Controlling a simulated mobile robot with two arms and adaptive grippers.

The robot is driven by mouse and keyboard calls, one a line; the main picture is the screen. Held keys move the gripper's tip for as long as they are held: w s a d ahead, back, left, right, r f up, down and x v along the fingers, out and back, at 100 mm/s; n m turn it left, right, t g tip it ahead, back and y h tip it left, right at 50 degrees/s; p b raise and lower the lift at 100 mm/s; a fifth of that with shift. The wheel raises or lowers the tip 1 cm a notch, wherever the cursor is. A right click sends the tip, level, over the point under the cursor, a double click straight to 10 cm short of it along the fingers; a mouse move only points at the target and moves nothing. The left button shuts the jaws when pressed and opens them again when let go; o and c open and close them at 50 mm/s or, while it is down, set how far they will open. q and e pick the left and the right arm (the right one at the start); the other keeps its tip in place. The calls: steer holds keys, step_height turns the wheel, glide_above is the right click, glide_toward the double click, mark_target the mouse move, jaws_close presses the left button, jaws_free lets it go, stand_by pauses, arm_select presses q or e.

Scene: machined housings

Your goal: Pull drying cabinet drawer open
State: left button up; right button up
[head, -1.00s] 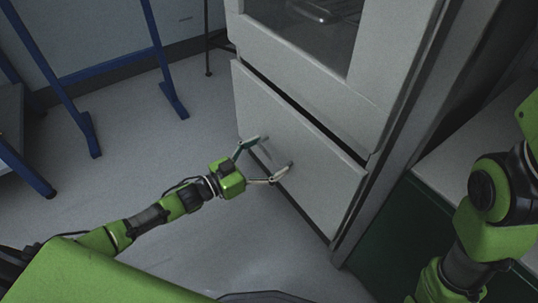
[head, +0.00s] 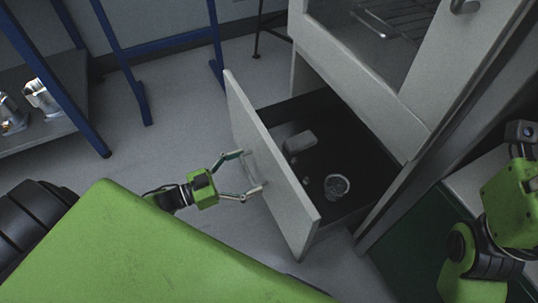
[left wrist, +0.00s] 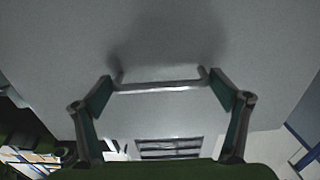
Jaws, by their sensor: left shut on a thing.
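The drying cabinet (head: 370,95) is pale grey, and its lower drawer (head: 272,175) stands well open, showing a dark interior. The drawer's bar handle (head: 249,171) is on the outer face of its front panel. My left gripper (head: 250,173) is at this handle, shut on it. In the left wrist view the handle (left wrist: 160,86) spans between the two fingers of the left gripper (left wrist: 160,92), close to the panel. My right arm shows at the right edge, but its gripper is not in view.
Inside the drawer lie a pale block (head: 300,142) and a round clear item (head: 336,186). A blue-framed bench (head: 50,130) with metal parts stands at left. A dark green unit (head: 405,240) is right of the cabinet. Floor left of the drawer is clear.

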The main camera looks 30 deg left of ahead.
arm_select(q)
steer(key=p+v, duration=0.1)
steer(key=v, duration=0.5)
steer(key=shift+s, duration=0.25)
steer(key=shift+d, duration=0.1)
steer(key=o, duration=1.3)
steer(key=shift+c, duration=0.2)
steer(key=v, duration=1.2)
steer(key=shift+f, duration=0.1)
